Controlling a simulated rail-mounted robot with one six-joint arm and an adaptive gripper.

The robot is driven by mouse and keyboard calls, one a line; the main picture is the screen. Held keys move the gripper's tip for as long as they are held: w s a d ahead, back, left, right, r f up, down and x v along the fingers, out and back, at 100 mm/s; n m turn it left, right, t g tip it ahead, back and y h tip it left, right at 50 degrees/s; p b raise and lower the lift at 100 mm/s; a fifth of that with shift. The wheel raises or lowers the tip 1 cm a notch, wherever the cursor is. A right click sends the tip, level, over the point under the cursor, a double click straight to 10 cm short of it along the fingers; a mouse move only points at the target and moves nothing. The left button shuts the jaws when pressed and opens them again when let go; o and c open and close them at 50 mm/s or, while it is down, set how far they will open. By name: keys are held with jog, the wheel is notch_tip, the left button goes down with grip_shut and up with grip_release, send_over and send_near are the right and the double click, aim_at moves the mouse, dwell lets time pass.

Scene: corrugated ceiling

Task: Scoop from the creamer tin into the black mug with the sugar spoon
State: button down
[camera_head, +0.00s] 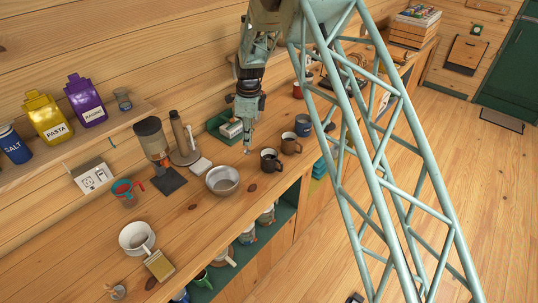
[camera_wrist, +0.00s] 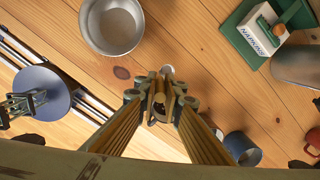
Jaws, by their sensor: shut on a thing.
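My gripper (camera_head: 246,138) points down just above the counter, left of the black mug and behind it. In the wrist view my gripper (camera_wrist: 162,100) has its fingertips closed together. A small pale round end (camera_wrist: 167,70) shows just past the fingertips and looks like the spoon's; the rest is hidden by the fingers. The black mug (camera_head: 269,161) stands upright near the counter's front edge, apart from the gripper. I cannot tell which container is the creamer tin.
A metal bowl (camera_head: 222,181) stands left of the mug. A brown mug (camera_head: 291,144) and a blue mug (camera_head: 303,125) stand right of it. A green tray with a napkin box (camera_head: 231,129) is behind the gripper. A white pot (camera_head: 136,238) stands at the near end.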

jog(key=shift+s+a+h, duration=0.15)
jog(key=shift+a+h, duration=0.25)
jog(key=shift+a, duration=0.35)
jog(key=shift+a, duration=0.1)
dwell(0.5)
